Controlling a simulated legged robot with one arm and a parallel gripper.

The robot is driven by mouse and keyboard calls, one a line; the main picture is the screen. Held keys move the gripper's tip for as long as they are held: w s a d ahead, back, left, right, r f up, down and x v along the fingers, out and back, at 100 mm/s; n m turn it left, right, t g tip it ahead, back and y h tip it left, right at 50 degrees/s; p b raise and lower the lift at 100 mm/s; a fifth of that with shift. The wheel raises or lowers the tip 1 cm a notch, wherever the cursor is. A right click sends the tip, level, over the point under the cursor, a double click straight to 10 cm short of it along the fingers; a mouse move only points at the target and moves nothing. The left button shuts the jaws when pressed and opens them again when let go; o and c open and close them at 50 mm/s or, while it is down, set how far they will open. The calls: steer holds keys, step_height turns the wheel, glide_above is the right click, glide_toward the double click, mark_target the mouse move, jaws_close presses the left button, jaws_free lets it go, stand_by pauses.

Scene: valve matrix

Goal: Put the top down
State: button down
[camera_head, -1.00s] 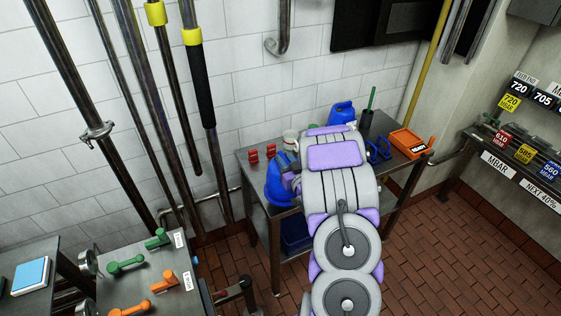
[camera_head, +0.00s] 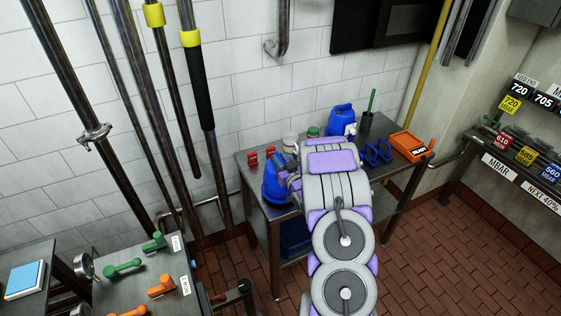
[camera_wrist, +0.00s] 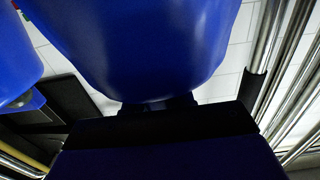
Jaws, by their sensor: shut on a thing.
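A smooth, rounded blue container (camera_head: 276,180) is at the left end of the steel table in the head view. My gripper (camera_wrist: 158,103) is shut on it; in the wrist view the blue container (camera_wrist: 140,45) fills the upper middle, right against the dark jaws. The head view shows the container just left of my wrist, and my arm hides part of it. I cannot tell whether its base touches the table or which part of it is the top. A second blue jug (camera_head: 341,120) stands at the back of the table, apart from my gripper.
The steel table (camera_head: 255,202) also bears red pieces (camera_head: 262,156), a white cup (camera_head: 290,140), a green-topped item (camera_head: 313,132), a dark holder (camera_head: 366,124) and an orange tray (camera_head: 410,144). A tiled wall stands behind. Another bench (camera_head: 135,285) holds green and orange handles.

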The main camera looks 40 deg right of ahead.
steer(key=shift+d, duration=0.3)
steer(key=c, duration=1.3)
jaws_free()
steer(key=o, duration=0.3)
steer(key=shift+a, duration=0.3)
steer(key=shift+o, duration=0.2)
